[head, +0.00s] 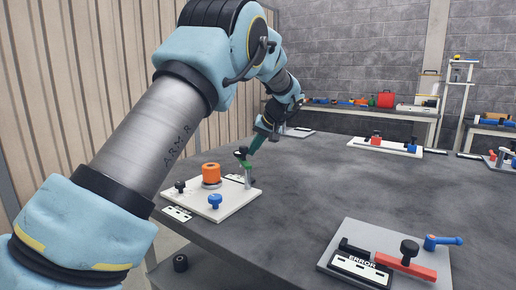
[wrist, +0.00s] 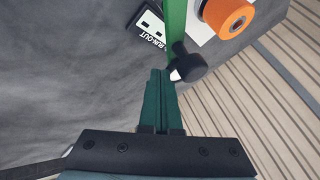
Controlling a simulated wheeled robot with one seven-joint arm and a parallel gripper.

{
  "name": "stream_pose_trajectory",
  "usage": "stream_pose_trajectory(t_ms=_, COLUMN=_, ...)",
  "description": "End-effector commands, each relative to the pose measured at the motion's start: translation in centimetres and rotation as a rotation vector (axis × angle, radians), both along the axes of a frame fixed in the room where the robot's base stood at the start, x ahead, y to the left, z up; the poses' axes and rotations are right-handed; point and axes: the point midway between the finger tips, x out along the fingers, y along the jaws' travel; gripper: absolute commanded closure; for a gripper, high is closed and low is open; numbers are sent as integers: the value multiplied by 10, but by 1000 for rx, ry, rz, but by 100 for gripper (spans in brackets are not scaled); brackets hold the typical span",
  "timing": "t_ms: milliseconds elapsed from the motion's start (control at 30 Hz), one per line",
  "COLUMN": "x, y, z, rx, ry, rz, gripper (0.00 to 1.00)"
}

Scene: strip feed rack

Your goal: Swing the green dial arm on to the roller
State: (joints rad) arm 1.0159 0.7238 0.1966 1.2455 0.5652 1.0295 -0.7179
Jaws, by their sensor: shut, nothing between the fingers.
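The green dial arm (wrist: 177,25) is a flat bar with a black knob (wrist: 188,66) at its near end in the wrist view. In the head view the dial arm (head: 246,165) sits at a post on the right of a white plate (head: 232,205). The orange roller (head: 211,171) stands upright on that plate; it also shows in the wrist view (wrist: 228,17). A gap shows between the arm and the roller. My gripper (wrist: 160,73) is shut and empty, its dark green fingertips close beside the knob. I cannot tell whether they touch. The head view also shows my gripper (head: 251,152).
A blue knob (head: 214,200) and a black knob (head: 180,186) stand on the same plate. A "RUN-OUT" label (wrist: 151,27) lies beside it. A grey plate with a red bar (head: 405,266) and an "ERROR" label is at front right. The middle of the table is clear.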

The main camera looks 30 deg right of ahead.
Motion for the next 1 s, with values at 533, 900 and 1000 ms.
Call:
stream_pose_trajectory(t_ms=533, x=16, y=31, z=5, rx=2, ry=-1, rz=520, gripper=100)
stream_pose_trajectory(t_ms=900, x=17, y=50, z=2, rx=2, ry=-1, rz=834, gripper=100)
stream_pose_trajectory(t_ms=1000, x=17, y=52, z=2, rx=1, ry=-1, rz=896, gripper=100)
